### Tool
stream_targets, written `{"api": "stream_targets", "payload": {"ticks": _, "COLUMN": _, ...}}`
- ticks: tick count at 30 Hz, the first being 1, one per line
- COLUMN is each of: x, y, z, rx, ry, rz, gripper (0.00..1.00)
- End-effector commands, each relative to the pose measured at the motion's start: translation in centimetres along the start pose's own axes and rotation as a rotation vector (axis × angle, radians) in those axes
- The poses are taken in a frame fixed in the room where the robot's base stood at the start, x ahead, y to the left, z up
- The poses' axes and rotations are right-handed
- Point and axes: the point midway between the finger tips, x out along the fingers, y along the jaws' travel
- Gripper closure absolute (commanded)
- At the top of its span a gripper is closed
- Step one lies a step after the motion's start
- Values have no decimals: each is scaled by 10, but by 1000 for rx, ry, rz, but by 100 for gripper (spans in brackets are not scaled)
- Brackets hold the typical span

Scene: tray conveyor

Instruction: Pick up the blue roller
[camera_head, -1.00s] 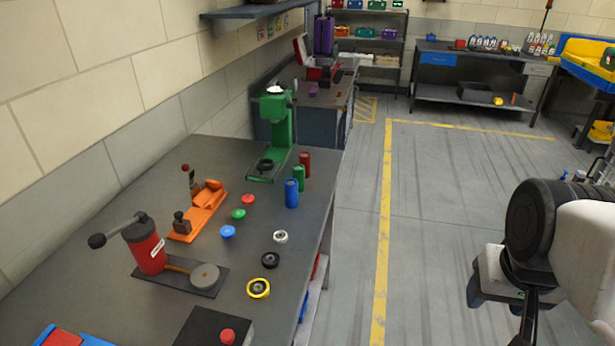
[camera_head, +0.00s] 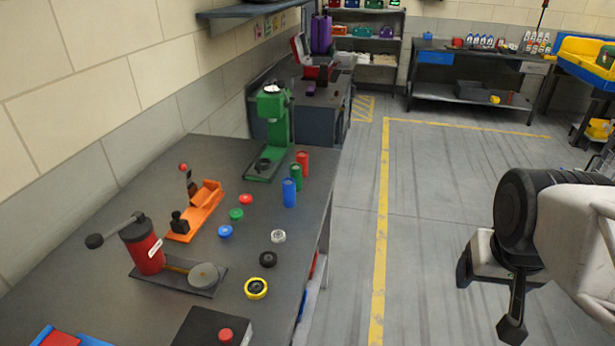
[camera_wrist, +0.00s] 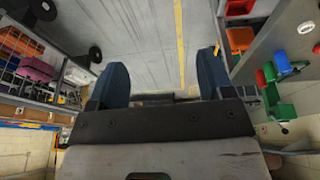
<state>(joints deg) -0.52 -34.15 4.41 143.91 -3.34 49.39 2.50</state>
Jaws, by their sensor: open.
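The blue roller (camera_head: 289,192) is an upright blue cylinder near the right edge of the grey workbench (camera_head: 240,322). A green roller (camera_head: 296,176) and a red roller (camera_head: 303,162) stand in a row behind it. My gripper (camera_wrist: 162,70) shows in the wrist view with its two blue fingers wide apart and nothing between them. In the head view my arm is at the far right, over the floor, well away from the blue roller. I cannot tell for sure which coloured shape in the wrist view is the blue roller.
A green press (camera_head: 272,135) stands just left of the rollers. An orange fixture (camera_head: 206,208), a red hand-crank device (camera_head: 146,248) and several small discs, including a blue disc (camera_head: 225,232), sit on the bench. The floor (camera_head: 430,230) between bench and arm is clear.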

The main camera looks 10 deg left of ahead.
Motion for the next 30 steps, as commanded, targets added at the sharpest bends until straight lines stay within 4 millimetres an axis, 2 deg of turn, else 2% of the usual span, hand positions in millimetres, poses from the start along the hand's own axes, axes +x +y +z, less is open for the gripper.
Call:
{"api": "stream_targets", "payload": {"ticks": 8, "x": 22, "y": -8, "z": -72, "rx": -71, "ry": 141, "rz": 52, "gripper": 26}}
{"api": "stream_targets", "payload": {"ticks": 14, "x": 41, "y": -24, "z": -130, "rx": -141, "ry": 265, "rz": 64, "gripper": 26}}
{"api": "stream_targets", "payload": {"ticks": 23, "x": 72, "y": -68, "z": -208, "rx": -266, "ry": 445, "rz": 26, "gripper": 26}}
{"api": "stream_targets", "payload": {"ticks": 30, "x": 99, "y": -118, "z": -259, "rx": -375, "ry": 574, "rz": -54, "gripper": 26}}
